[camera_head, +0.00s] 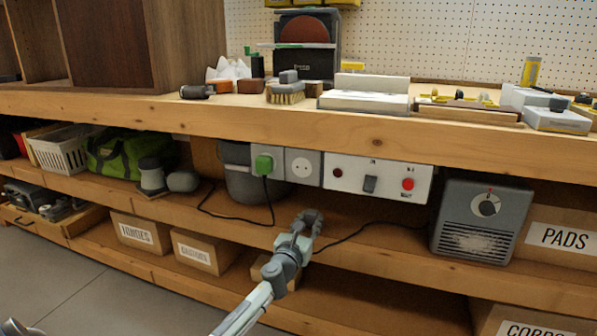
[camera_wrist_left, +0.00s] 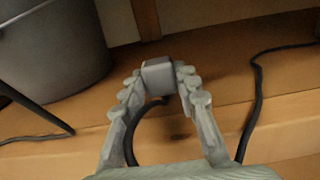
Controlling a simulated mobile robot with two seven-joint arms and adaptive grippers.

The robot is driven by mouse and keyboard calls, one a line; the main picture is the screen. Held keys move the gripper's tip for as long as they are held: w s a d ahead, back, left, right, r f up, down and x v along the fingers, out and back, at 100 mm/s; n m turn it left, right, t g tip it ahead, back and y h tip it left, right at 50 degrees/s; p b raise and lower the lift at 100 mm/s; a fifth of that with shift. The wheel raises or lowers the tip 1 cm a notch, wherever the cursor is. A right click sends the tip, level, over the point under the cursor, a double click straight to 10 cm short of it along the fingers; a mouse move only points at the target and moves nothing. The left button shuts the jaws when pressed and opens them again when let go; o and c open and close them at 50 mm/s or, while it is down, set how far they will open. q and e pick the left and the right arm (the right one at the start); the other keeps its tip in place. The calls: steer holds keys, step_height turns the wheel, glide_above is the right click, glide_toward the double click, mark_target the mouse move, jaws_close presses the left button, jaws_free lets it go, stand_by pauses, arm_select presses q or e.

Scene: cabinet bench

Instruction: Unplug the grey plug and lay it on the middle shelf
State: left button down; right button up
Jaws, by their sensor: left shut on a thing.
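My left gripper (camera_head: 312,216) is shut on the grey plug (camera_wrist_left: 159,75), which sits between its fingertips in the left wrist view. In the head view the gripper hides most of the plug. A dark cord bends down from the plug. The gripper is over the front part of the middle shelf (camera_head: 365,246); I cannot tell whether the plug touches the wood. The grey socket (camera_head: 302,167) under the bench top is empty. A green plug (camera_head: 264,165) sits in the socket left of it.
A white switch panel (camera_head: 377,179) is right of the sockets. A grey bucket (camera_wrist_left: 50,45) stands behind on the left, and a grey heater-like box (camera_head: 481,219) on the right. Dark cords lie on the shelf. Shelf wood around the gripper is mostly clear.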

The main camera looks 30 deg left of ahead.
arm_select(q)
steer(key=shift+s+d+f, duration=0.1)
steer(key=shift+f, duration=0.5)
steer(key=shift+s+d+f, duration=0.1)
steer(key=shift+f, duration=0.5)
steer(key=c, duration=1.4)
jaws_free()
steer(key=shift+f, duration=0.15)
steer(key=o, duration=0.3)
steer(key=shift+w, duration=0.1)
steer(key=shift+o, duration=0.2)
steer(key=shift+a, duration=0.1)
steer(key=shift+a+r, duration=0.1)
steer(key=shift+r, duration=0.2)
steer(key=o, duration=0.4)
steer(key=shift+r, duration=0.15)
